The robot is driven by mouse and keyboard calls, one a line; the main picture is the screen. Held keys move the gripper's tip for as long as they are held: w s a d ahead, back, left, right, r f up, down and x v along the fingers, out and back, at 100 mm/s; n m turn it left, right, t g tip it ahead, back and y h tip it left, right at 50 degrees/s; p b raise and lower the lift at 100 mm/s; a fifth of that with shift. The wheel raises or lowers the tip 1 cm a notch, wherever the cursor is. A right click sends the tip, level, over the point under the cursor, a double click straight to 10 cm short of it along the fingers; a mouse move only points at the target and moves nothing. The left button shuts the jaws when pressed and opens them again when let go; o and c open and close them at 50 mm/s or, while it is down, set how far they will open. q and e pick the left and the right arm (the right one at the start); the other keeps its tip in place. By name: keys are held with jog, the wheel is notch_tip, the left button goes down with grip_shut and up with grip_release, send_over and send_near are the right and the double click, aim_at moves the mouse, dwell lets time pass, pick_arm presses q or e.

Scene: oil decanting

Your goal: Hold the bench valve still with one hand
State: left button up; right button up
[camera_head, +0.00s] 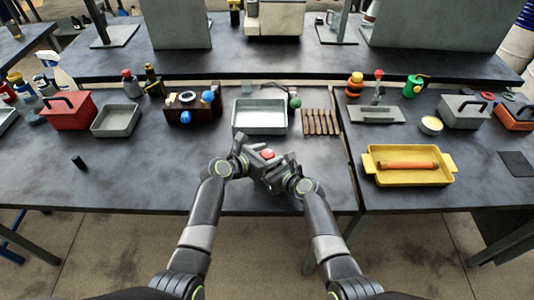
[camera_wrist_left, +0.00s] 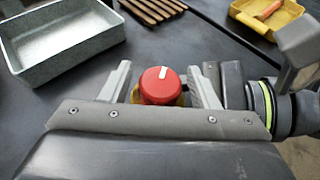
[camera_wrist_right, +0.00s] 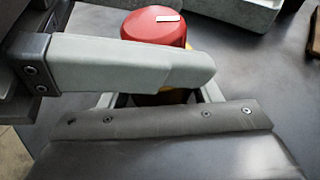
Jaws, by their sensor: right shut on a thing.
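The bench valve has a red knob (camera_head: 268,154) with a white mark on top and a yellow part below it. It stands upright near the bench's front edge, between my two grippers. In the left wrist view the knob (camera_wrist_left: 160,86) sits between the fingers of my left gripper (camera_head: 256,152), with a gap on each side, so that gripper is open around it. In the right wrist view my right gripper (camera_head: 276,168) is shut on the valve's body below the knob (camera_wrist_right: 153,28). A left finger crosses in front and hides part of the valve.
A grey tray (camera_head: 260,131) stands just behind the valve, with a slatted wooden rack (camera_head: 336,123) to its right. A yellow tray (camera_head: 441,178) with an orange-brown handled thing lies on the right bench. A small black cylinder (camera_head: 79,162) is at left.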

pick_arm(q)
jog(key=c, duration=0.8)
jog(key=shift+m+g, duration=0.3)
jog(key=shift+m+g+h, duration=0.5)
jog(key=shift+h, duration=0.1)
jog(key=shift+m+g+h, duration=1)
jog(key=shift+m+g, duration=1.1)
jog(key=shift+g, duration=0.1)
jog(key=o, duration=1)
